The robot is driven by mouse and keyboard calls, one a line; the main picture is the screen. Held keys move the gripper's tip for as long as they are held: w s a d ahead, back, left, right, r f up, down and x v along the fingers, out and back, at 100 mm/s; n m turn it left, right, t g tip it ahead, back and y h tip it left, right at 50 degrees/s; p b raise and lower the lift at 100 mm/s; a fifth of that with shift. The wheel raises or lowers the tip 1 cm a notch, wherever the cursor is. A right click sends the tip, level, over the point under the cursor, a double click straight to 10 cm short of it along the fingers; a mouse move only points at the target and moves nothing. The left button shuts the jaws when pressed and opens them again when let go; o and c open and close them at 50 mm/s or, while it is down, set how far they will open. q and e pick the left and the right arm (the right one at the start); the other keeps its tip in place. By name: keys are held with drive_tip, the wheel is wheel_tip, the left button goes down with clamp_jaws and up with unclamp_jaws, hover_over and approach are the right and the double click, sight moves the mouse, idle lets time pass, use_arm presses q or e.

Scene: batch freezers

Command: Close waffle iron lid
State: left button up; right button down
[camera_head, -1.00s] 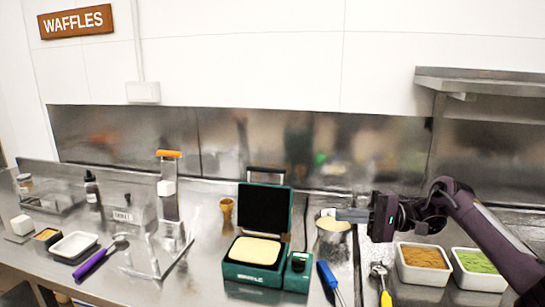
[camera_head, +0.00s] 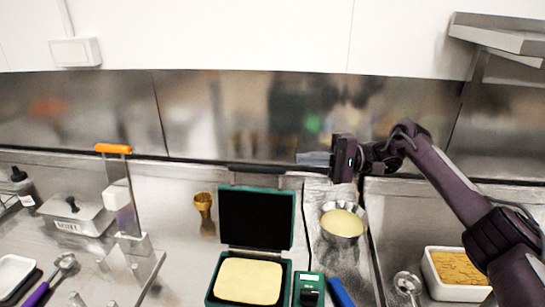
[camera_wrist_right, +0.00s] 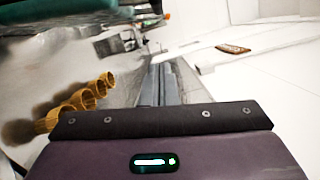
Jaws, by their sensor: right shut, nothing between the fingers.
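The green waffle iron (camera_head: 212,296) stands on the steel counter with its lid (camera_head: 256,218) raised upright, the dark inner face showing. A pale yellow waffle or batter layer (camera_head: 248,282) covers its lower plate. My right gripper (camera_head: 315,158) is shut and empty, pointing left, above and to the right of the lid's top edge and apart from it. In the right wrist view the closed fingers (camera_wrist_right: 165,82) show in the middle, and a green part, likely of the waffle iron (camera_wrist_right: 65,20), fills the upper left. My left gripper is out of view.
A bowl of batter (camera_head: 343,222) stands right of the lid, below my right gripper. A green handheld device (camera_head: 309,289) and a blue handle (camera_head: 340,293) lie beside the iron. Golden cones (camera_head: 203,205) stand at left; a white tub (camera_head: 458,275) is at right.

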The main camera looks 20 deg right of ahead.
drive_tip(key=s+a+r+p, duration=0.1)
drive_tip(key=s+a+p, duration=0.1)
drive_tip(key=a+p, duration=0.5)
drive_tip(key=shift+a, duration=1.05)
drive_tip(key=shift+s+r, duration=0.1)
drive_tip(key=shift+r, duration=0.05)
